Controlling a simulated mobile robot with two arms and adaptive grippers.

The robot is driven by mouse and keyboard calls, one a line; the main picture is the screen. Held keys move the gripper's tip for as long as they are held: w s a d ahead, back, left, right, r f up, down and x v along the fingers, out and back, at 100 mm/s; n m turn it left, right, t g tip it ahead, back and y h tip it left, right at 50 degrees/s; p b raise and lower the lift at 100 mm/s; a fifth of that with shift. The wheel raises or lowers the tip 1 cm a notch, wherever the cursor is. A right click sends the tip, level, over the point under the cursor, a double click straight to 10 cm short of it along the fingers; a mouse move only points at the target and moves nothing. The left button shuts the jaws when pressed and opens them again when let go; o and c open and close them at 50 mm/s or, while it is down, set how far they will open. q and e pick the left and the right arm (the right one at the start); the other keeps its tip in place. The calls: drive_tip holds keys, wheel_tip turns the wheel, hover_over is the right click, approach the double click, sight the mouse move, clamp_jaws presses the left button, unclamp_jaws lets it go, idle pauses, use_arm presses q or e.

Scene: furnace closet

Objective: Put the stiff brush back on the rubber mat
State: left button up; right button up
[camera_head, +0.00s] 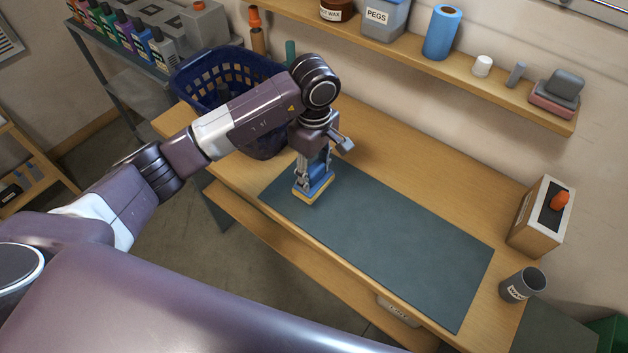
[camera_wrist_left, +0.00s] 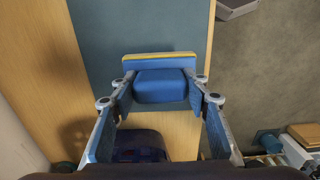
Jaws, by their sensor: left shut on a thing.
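The stiff brush (camera_head: 314,188), blue with a yellow lower edge, is held upright at the left end of the dark grey-green rubber mat (camera_head: 395,238). My left gripper (camera_head: 313,172) comes down from above and is shut on it. In the left wrist view the brush (camera_wrist_left: 160,84) sits between the two fingers, with the mat (camera_wrist_left: 140,28) beyond it. I cannot tell whether its underside touches the mat. My right gripper is not in view.
A blue basket (camera_head: 205,73) stands behind my left arm at the bench's left end. A boxed orange-knob switch (camera_head: 538,217) and a grey cup (camera_head: 522,285) stand at the right. A wall shelf (camera_head: 410,57) holds several items. Most of the mat is clear.

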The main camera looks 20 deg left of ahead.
sight(314, 187)
use_arm(q)
drive_tip(key=shift+f, duration=0.7)
wheel_tip(314, 187, down, 3)
drive_tip(key=shift+f+p, duration=0.2)
drive_tip(key=shift+p, duration=0.45)
drive_tip(key=shift+f, duration=0.2)
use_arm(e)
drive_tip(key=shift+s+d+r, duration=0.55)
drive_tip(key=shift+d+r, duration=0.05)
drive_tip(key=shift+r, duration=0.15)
use_arm(q)
drive_tip(key=shift+w+f, duration=0.1)
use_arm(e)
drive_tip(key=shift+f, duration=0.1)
use_arm(q)
drive_tip(key=shift+f, duration=0.15)
drive_tip(key=o, duration=1.3)
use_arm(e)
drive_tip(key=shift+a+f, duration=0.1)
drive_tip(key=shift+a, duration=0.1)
